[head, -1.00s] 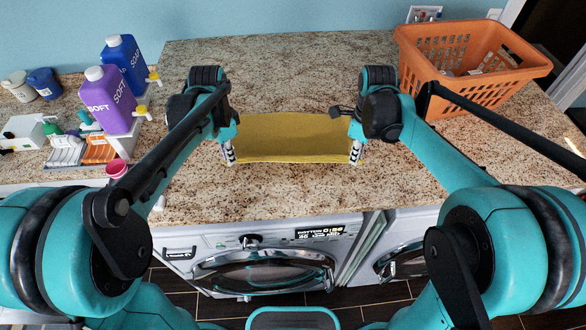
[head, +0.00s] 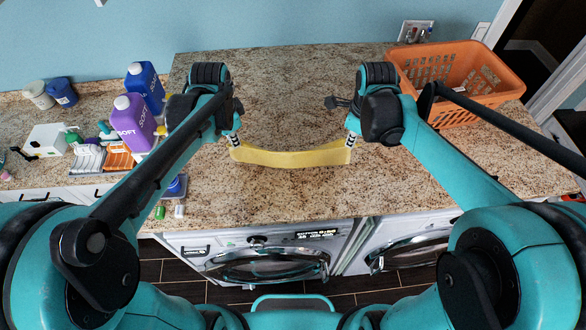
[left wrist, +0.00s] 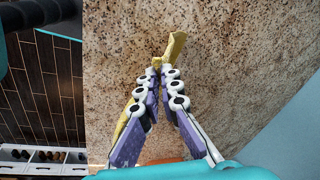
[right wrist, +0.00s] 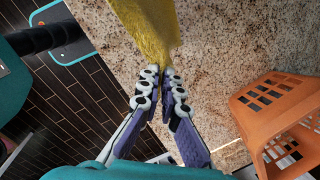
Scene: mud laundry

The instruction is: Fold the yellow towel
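The yellow towel (head: 290,157) hangs as a sagging band between my two grippers, above the granite counter in the head view. My left gripper (head: 234,141) is at its left end, and my right gripper (head: 351,139) is at its right end. In the left wrist view the left fingertips (left wrist: 157,68) are closed together on the towel (left wrist: 174,46), with a yellow strip also beside the fingers. In the right wrist view the right fingertips (right wrist: 160,72) are closed on the towel's edge (right wrist: 150,28). Whether its lower edge touches the counter is unclear.
An orange basket (head: 490,92) stands at the counter's back right; it also shows in the right wrist view (right wrist: 255,108). Purple (head: 133,125) and blue (head: 147,88) soap bottles stand at left. The granite counter (head: 280,80) behind the towel is clear. Washing machines (head: 250,245) are below the front edge.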

